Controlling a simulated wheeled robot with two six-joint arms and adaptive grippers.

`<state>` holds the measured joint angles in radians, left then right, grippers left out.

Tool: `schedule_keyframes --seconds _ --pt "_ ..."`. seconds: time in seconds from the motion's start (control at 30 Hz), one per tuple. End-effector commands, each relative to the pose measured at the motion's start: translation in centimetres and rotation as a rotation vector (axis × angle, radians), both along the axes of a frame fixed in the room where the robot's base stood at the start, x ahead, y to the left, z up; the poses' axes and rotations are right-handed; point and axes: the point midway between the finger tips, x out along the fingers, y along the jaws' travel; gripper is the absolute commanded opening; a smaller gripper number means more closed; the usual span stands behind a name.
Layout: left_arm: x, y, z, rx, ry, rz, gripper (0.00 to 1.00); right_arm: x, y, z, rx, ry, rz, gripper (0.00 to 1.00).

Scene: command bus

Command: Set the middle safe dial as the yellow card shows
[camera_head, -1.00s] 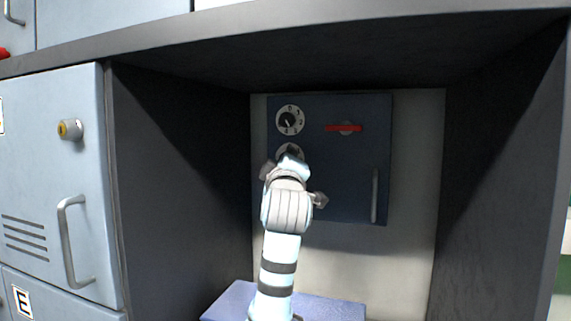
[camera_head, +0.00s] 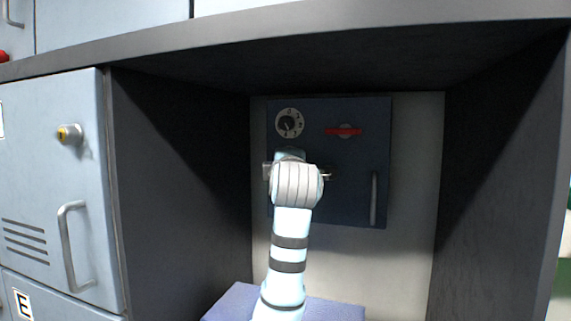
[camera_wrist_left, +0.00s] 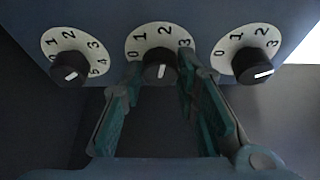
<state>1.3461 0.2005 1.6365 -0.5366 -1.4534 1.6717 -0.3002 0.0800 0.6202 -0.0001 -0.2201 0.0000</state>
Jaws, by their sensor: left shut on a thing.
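The dark blue safe (camera_head: 345,205) stands at the back of the dark recess. Its top dial (camera_head: 289,123) is in plain sight in the head view; my arm hides the dials below. The left wrist view shows three black knobs on white number plates: one at left (camera_wrist_left: 70,70), the middle dial (camera_wrist_left: 160,72) and one at right (camera_wrist_left: 252,66). My left gripper (camera_wrist_left: 158,82) has its fingers on both sides of the middle knob and is shut on it. The knob's white line looks about upright in that view. The yellow card is not in view. My right gripper is not in view.
Dark recess walls stand on both sides (camera_head: 185,180). A blue-grey block (camera_head: 335,308) lies below the safe. A grey locker door (camera_head: 50,165) is at left.

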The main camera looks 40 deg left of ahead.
Motion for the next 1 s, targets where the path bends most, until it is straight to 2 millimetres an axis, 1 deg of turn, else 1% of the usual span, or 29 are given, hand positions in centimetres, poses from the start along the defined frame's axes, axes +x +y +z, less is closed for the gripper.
schedule_keyframes --seconds 0.3,0.33,0.43,0.77,0.87,1.0 --pt "0.0 0.0 -0.1 -0.002 0.002 -0.001 0.0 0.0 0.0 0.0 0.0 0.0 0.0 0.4" --pt "0.0 0.0 -0.1 -0.002 0.002 -0.001 0.31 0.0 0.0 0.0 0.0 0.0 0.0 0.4" --pt "0.0 0.0 -0.1 -0.001 0.002 -0.001 0.47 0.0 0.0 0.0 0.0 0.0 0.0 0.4" --pt "-0.1 -0.2 0.0 0.0 0.0 -0.001 0.48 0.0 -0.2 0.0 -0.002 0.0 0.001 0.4" --pt "-1.0 -1.1 0.1 0.001 -0.003 -0.003 0.48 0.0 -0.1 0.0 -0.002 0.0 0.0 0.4" --pt "-3.7 -3.5 0.1 0.0 -0.006 -0.005 0.48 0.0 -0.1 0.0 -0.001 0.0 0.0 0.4"
